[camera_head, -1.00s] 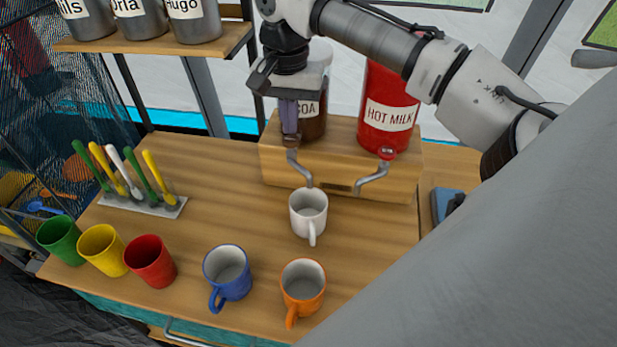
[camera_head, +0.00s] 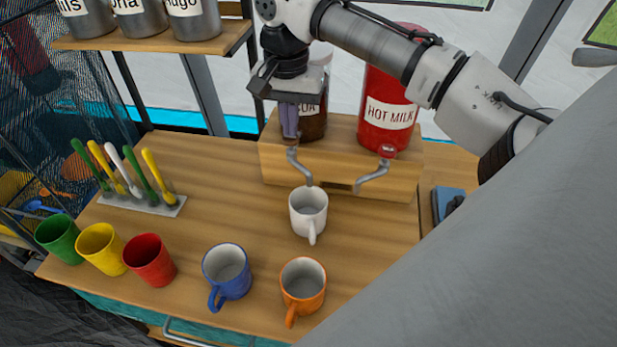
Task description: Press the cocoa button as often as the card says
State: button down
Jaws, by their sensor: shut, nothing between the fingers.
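The cocoa dispenser (camera_head: 313,122) is a dark brown jar with a partly hidden label, on a wooden block behind the counter's middle. My gripper (camera_head: 290,136) is shut and empty, pointing straight down in front of the jar. Its fingertips are at the top of the cocoa spout (camera_head: 300,165), where the button sits. The button is hidden by the fingertips, so I cannot tell how far it is pressed. I see no readable card with a number.
The red hot milk dispenser (camera_head: 388,112) with its red button (camera_head: 387,151) stands to the right. Blue (camera_head: 227,272), orange (camera_head: 302,285), red (camera_head: 149,260), yellow (camera_head: 102,249) and green (camera_head: 59,239) mugs line the front. A spoon rack (camera_head: 143,204) stands left. Labelled tins are on the shelf.

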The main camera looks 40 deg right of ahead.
jog(key=shift+f+b, duration=0.35)
jog(key=shift+f, duration=0.6)
jog(key=shift+r+p, duration=1.35)
jog(key=shift+r, duration=0.15)
jog(key=shift+f, duration=0.2)
